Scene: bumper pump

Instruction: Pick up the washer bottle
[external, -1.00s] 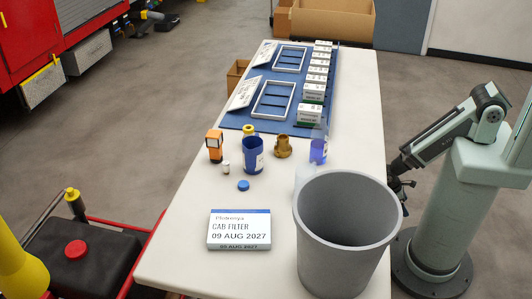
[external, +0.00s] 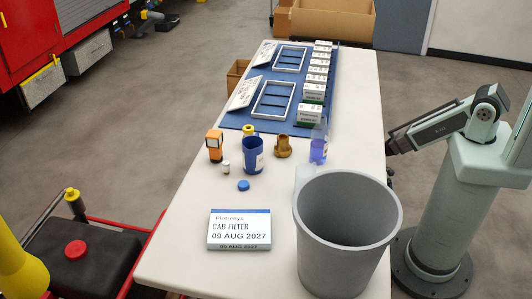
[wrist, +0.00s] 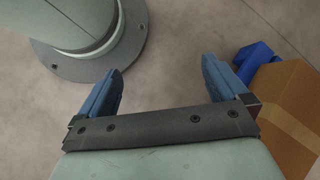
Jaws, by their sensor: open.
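The likely washer bottle (external: 318,150) is a clear bottle with blue-violet liquid. It stands upright near the table's right edge, in front of the white boxes. The wrist view does not show it. My gripper (wrist: 163,66) is open, with two blue fingers apart and nothing between them. It points down at bare floor near my own base. In the external view my arm hangs to the right of the table, well apart from the bottle, and the gripper is mostly hidden behind the table edge and bin.
A large grey bin (external: 347,235) and a translucent container (external: 304,175) stand in front of the bottle. A cardboard box (wrist: 290,115) is beside my gripper's right finger.

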